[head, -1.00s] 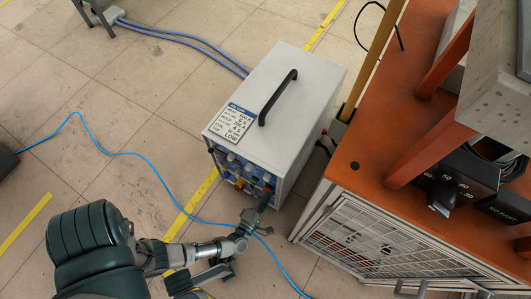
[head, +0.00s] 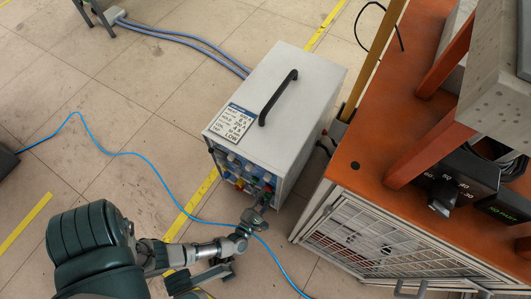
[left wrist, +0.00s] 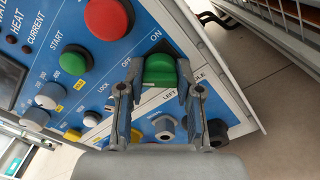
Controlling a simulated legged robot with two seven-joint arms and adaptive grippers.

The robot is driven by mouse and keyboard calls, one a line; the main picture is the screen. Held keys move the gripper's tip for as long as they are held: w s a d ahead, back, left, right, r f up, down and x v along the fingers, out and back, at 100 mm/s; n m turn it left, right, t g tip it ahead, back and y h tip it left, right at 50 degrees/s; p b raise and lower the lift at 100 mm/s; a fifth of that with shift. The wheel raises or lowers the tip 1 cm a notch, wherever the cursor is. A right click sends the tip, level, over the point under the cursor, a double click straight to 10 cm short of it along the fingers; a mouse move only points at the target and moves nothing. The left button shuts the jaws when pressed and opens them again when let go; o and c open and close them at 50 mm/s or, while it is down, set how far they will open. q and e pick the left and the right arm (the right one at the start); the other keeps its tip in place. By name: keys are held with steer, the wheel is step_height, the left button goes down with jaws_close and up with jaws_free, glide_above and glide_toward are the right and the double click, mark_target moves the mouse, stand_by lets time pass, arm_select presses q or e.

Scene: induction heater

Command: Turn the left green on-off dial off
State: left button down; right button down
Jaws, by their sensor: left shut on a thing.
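The green on-off dial (left wrist: 160,70) shows in the left wrist view on the blue front panel, with the labels ON above it and OFF to its upper left. Its raised grip stands roughly upright in that view, with its top end near ON. My left gripper (left wrist: 158,76) is shut on this dial, one finger on each side. In the head view my left gripper (head: 262,206) reaches the lower right of the front of the white induction heater box (head: 310,82). The fingers partly hide the panel there. My right gripper is not in view.
A red button (left wrist: 107,17), a green start button (left wrist: 73,60) and several smaller knobs sit near the dial. An orange-topped cabinet (head: 375,170) stands close on the right. A blue cable (head: 130,154) crosses the floor under my left arm.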

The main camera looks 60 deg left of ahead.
arm_select(q)
steer(key=shift+s+f, duration=0.3)
steer(key=shift+f, duration=0.1)
steer(key=c, duration=0.8)
jaws_free()
steer(key=shift+o, duration=0.2)
steer(key=shift+w+r, duration=0.15)
steer(key=shift+r, duration=0.05)
steer(key=shift+w+r, duration=0.1)
